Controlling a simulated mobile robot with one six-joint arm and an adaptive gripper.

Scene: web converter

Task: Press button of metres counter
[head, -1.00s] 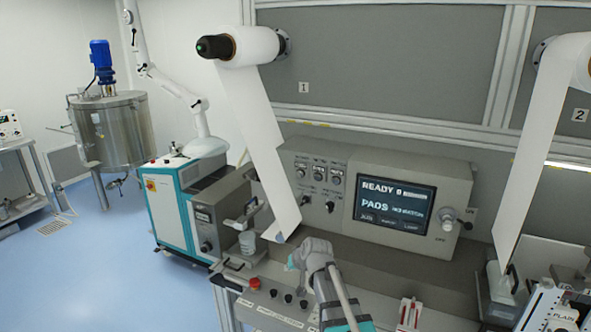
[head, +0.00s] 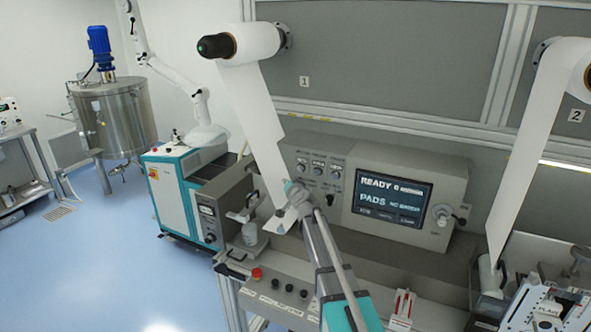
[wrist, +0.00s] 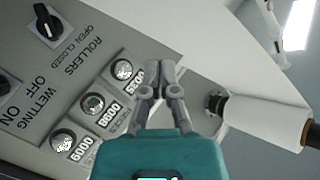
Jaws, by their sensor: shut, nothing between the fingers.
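Three counters with round metal buttons sit in a row on the grey control panel. In the wrist view, the counter button nearest my fingers (wrist: 122,69) is beside a readout partly covered by them; its label cannot be read. The middle button (wrist: 93,104) is beside 0098 and the lower button (wrist: 63,139) beside 0009. In the head view the counters (head: 318,167) are small and their labels unreadable. My gripper (wrist: 161,70) is shut and empty, its fingertips just right of the nearest button in the wrist view. Contact with the panel cannot be judged.
A hanging white paper web (head: 258,125) passes close to my gripper. Rotary switches (wrist: 47,25) marked ROLLERS and WETTING share the panel. A display (head: 393,203) reads READY and PADS. A red button (head: 257,274) and black knobs sit on the front ledge.

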